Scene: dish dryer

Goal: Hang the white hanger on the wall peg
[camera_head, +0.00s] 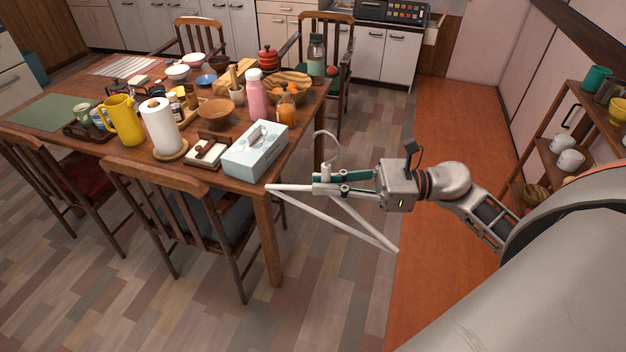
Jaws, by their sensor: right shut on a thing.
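My right gripper (322,183) reaches in from the right and is shut on the white hanger (345,233). The hanger is held in the air beside the near right corner of the table. Its bars spread left and down from the fingers, and its hook curves up above them. My left gripper is not in view. No wall peg can be made out in this view.
The wooden table (215,175) is crowded, with a tissue box (256,150) at its near right corner. Chairs (190,220) stand around it. A shelf (545,150) with cups stands at the right. The orange floor strip (455,130) is clear.

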